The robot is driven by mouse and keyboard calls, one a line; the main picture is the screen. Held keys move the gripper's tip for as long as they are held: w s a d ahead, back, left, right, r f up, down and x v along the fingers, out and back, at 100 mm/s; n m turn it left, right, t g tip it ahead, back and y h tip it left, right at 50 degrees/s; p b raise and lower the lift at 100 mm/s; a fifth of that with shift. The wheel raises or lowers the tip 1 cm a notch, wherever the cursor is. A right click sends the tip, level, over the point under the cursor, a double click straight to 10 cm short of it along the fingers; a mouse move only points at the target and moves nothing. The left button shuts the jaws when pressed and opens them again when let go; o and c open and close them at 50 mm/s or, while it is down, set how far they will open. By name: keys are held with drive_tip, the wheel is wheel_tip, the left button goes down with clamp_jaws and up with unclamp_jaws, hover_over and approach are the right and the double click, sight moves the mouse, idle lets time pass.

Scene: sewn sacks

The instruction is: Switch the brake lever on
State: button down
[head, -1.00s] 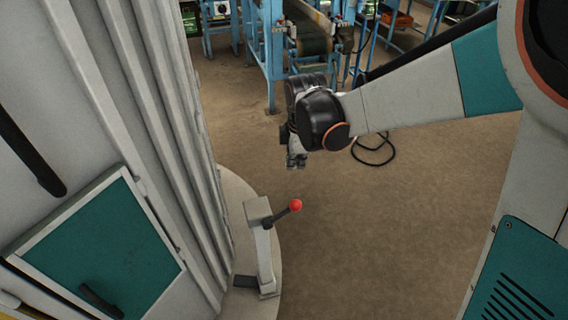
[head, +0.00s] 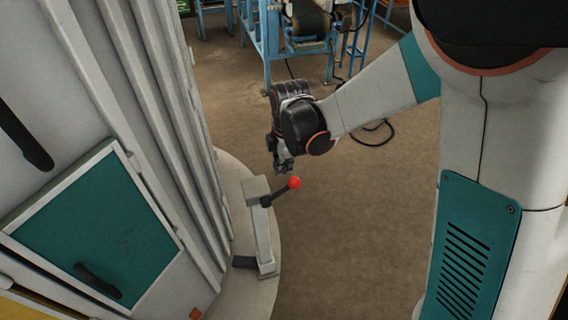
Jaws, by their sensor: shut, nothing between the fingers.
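The brake lever (head: 281,192) is a short dark rod with a red ball knob (head: 294,183). It juts to the right and slightly up from the top of a grey post (head: 262,230). The post stands on a round pale base beside a tall grey cabinet. My gripper (head: 284,171) points down just above and slightly left of the red knob. Its fingers are small in the picture and look closed, with nothing held. I cannot tell whether it touches the lever; a small gap seems to show.
The ribbed grey cabinet (head: 130,110) with a teal door (head: 95,230) fills the left side. Blue-framed machinery (head: 268,40) stands at the back. A black cable (head: 375,140) lies on the brown floor. The floor right of the post is clear.

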drive_tip(key=b, duration=0.2)
approach(280, 192)
drive_tip(key=shift+w+d+f+b, duration=0.25)
drive_tip(key=shift+d+f, duration=0.15)
drive_tip(key=shift+f, duration=0.2)
drive_tip(key=shift+w+d+f+b, duration=0.1)
drive_tip(key=shift+d+f+b, duration=0.15)
drive_tip(key=shift+d+f, duration=0.25)
drive_tip(key=shift+a+f, duration=0.1)
drive_tip(key=shift+f, duration=0.05)
